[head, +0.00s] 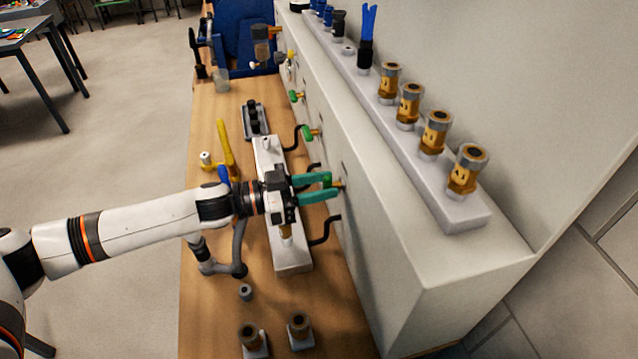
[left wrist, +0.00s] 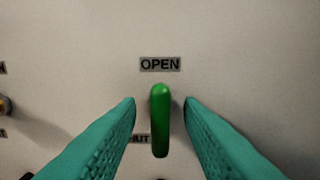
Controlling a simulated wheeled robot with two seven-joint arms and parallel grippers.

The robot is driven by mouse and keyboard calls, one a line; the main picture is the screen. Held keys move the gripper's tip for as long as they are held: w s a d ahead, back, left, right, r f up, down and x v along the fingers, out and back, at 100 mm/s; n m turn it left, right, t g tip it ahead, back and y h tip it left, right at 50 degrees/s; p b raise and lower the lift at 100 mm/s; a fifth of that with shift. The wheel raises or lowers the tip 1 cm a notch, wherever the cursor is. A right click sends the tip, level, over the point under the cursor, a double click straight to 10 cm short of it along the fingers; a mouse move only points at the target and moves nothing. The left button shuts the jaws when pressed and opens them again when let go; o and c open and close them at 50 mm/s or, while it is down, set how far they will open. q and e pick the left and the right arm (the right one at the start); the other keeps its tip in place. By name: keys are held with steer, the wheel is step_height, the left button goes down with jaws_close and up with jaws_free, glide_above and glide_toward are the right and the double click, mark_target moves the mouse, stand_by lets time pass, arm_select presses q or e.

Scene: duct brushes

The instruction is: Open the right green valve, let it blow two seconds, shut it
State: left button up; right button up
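The right green valve (head: 329,181) is the nearest of the green valves on the pale cabinet's side wall. My left gripper (head: 318,187) reaches it with its teal fingers on both sides. In the left wrist view the valve's green handle (left wrist: 160,120) stands upright, with its upper end below the OPEN label (left wrist: 160,64). The left gripper's fingertips (left wrist: 160,104) are open around the handle, with a gap on each side. A second label, partly hidden by the left finger and reading "HUT", sits beside the handle's lower part. My right gripper is not in view.
Other green valves (head: 308,132) (head: 295,96) sit farther along the wall. Black hooked pipes hang below them. Brass fittings (head: 435,133) line the cabinet top.

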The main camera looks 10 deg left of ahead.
arm_select(q)
jaws_close()
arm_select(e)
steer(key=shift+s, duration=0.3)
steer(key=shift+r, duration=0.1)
arm_select(q)
steer(key=m+p, duration=0.1)
steer(key=m, duration=0.1)
steer(key=shift+m, duration=0.4)
steer(key=shift+s+m, duration=0.15)
steer(key=shift+m, duration=1.75)
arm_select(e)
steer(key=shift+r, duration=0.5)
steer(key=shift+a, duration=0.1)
arm_select(q)
jaws_free()
